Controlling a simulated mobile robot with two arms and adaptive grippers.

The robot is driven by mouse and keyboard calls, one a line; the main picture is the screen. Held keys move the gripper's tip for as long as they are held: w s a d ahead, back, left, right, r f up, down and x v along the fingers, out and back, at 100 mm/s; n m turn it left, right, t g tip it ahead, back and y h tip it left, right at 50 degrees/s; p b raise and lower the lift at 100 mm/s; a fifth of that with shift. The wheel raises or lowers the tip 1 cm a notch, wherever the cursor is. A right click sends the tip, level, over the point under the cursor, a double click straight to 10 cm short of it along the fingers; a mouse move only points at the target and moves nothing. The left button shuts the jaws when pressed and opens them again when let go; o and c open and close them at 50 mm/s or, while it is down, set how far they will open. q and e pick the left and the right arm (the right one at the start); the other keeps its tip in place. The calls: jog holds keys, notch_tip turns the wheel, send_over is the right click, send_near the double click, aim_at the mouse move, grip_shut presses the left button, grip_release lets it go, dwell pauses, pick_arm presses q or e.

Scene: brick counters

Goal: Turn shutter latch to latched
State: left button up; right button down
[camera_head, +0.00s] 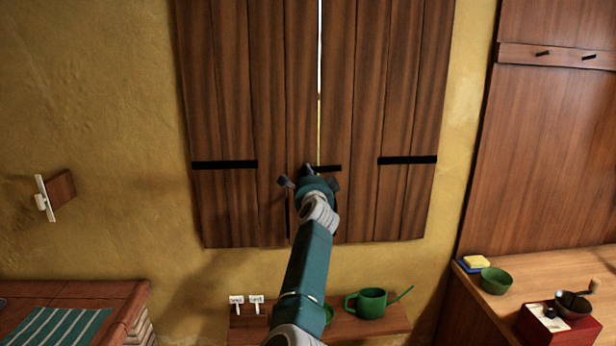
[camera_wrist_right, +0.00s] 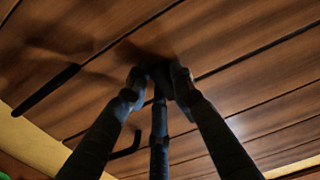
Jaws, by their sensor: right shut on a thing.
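The closed wooden shutters (camera_head: 385,95) hang on the wall, with a thin bright gap between the two leaves. A short black bar (camera_head: 328,168) lies level on the right leaf, just right of that gap. My right gripper (camera_head: 308,178) is at the shutter face by the gap and hides most of the dark latch. In the right wrist view my gripper (camera_wrist_right: 156,82) is shut on the dark latch (camera_wrist_right: 160,74), against the planks. The latch's exact angle is hard to tell. A black hooked piece (camera_wrist_right: 126,148) shows below it in that view. My left gripper is out of view.
A low shelf (camera_head: 385,328) with a green watering can (camera_head: 370,302) is below the shutters. A counter (camera_head: 470,300) at right holds a green bowl (camera_head: 495,281) and a red grinder (camera_head: 545,325). A wall bracket (camera_head: 60,190) sticks out at left.

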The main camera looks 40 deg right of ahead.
jog(key=c, duration=1.6)
grip_release()
jog(key=shift+o, duration=0.2)
jog(key=v, duration=0.7)
jog(key=shift+s, duration=0.25)
jog(key=shift+a, duration=0.1)
